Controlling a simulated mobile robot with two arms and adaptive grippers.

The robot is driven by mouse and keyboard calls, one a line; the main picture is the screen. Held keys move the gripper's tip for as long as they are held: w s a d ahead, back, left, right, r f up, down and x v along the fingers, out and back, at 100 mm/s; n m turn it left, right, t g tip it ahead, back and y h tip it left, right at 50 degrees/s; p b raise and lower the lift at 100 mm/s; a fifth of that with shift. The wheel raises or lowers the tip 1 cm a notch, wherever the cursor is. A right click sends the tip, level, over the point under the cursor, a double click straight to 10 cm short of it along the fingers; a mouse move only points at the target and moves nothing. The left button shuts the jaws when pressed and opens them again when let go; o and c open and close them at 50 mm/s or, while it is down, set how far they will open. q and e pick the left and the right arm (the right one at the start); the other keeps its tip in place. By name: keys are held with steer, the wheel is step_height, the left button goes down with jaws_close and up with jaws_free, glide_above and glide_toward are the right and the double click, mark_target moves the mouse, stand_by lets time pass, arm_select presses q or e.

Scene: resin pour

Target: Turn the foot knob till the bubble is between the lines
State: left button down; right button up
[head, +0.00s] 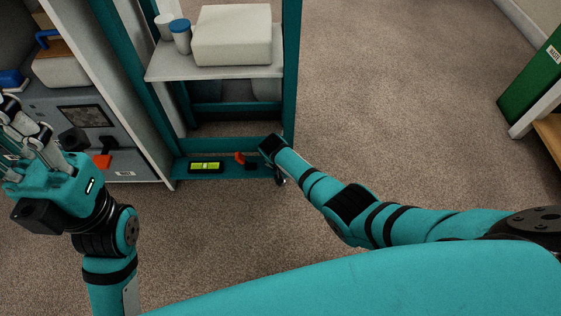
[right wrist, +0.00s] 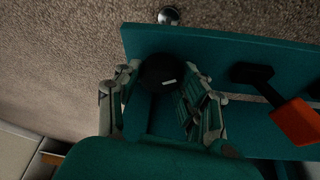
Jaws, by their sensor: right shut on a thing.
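The foot knob (right wrist: 160,78) is round and black with a short white mark on its top, and it shows in the right wrist view. My right gripper (right wrist: 155,82) is shut on it, with a finger on either side. In the head view my right gripper (head: 276,168) reaches down at the right end of the teal bottom rail, and my wrist hides the knob. The yellow-green level vial (head: 206,167) lies on that rail. Its bubble and lines are too small to place surely. My left gripper (head: 38,135) is raised at the left, open and empty.
A red-and-black lever (head: 241,158) is on the rail (head: 222,174) between the vial and my right gripper; it also shows in the right wrist view (right wrist: 296,122). A shelf above holds a pale box (head: 232,35) and jars. Carpet is clear to the right.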

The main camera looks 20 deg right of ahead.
stand_by(0.5)
steer(key=o, duration=1.2)
steer(key=shift+r, duration=0.15)
steer(key=v, duration=1.1)
steer(key=shift+s+a+r, duration=0.15)
steer(key=shift+s+r, duration=0.05)
steer(key=shift+r, duration=0.1)
